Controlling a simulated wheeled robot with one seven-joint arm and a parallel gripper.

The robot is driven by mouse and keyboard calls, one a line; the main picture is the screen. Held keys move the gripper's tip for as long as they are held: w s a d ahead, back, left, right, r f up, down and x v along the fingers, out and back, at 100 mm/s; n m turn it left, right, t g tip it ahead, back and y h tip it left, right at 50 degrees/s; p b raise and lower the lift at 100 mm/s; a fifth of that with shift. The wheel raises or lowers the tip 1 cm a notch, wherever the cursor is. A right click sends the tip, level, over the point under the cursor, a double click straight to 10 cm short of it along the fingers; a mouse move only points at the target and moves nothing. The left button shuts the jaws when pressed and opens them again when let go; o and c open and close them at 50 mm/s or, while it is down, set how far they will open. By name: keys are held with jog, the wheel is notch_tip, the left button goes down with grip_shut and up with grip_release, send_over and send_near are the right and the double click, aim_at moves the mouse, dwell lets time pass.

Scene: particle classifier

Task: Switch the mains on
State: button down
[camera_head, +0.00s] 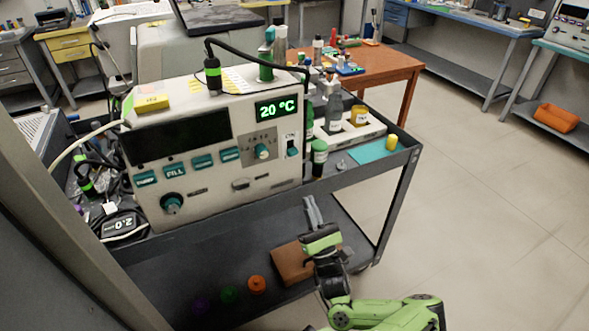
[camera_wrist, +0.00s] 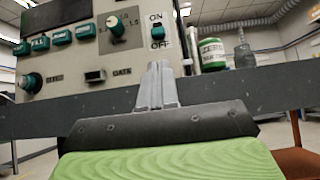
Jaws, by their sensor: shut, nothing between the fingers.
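The particle classifier (camera_head: 220,150) is a white box with teal buttons and knobs on a dark cart. Its mains switch (camera_head: 292,148) is a small teal rocker at the right end of the front panel. In the wrist view the switch (camera_wrist: 157,33) has ON printed above it and OFF below; I cannot tell which way it is set. My gripper (camera_head: 309,199) is shut and empty, in front of the cart's top edge and below the switch, apart from it. In the wrist view its fingertips (camera_wrist: 158,68) point up just under the OFF label.
The cart's front edge (camera_wrist: 245,92) lies behind my fingers. A green-labelled bottle (camera_head: 319,156) stands right of the switch. A brown box (camera_head: 290,264) is on the lower shelf.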

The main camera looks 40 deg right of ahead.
aim_at(292, 152)
jog(key=x, duration=1)
jog(key=shift+a, duration=0.1)
